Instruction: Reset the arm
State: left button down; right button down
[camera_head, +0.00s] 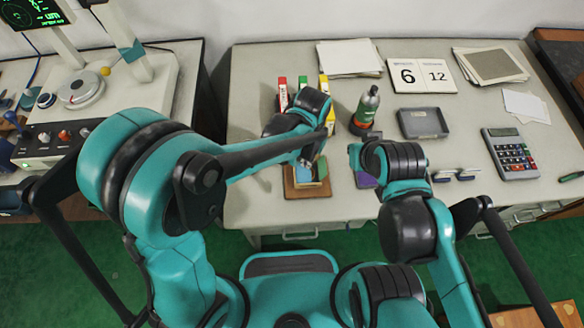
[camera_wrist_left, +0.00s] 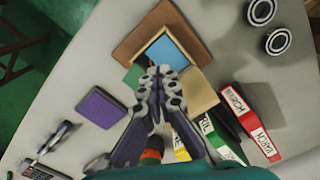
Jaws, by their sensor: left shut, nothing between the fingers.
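My left gripper (camera_head: 306,160) is shut with nothing between its fingers.
A purple pad (camera_head: 366,180) lies right of the box. A grey tray (camera_head: 423,123), calendar (camera_head: 421,79) and calculator (camera_head: 510,152) are further right. The table's front left is fairly clear.

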dwell(0.3)
pick_arm(q)
jog(key=s+a+r+n+t, duration=0.1)
jog(key=a+r, duration=0.3)
jog(key=a, duration=0.4)
jog(key=s+a+r+n+t, duration=0.2)
jog(key=a+r+n+t, duration=0.1)
jog(key=a, duration=0.6)
jog(key=s+a+r+n+t, duration=0.2)
jog(key=a+r+t, duration=0.1)
jog(key=a+r, duration=0.3)
jog(key=shift+a, duration=1.15)
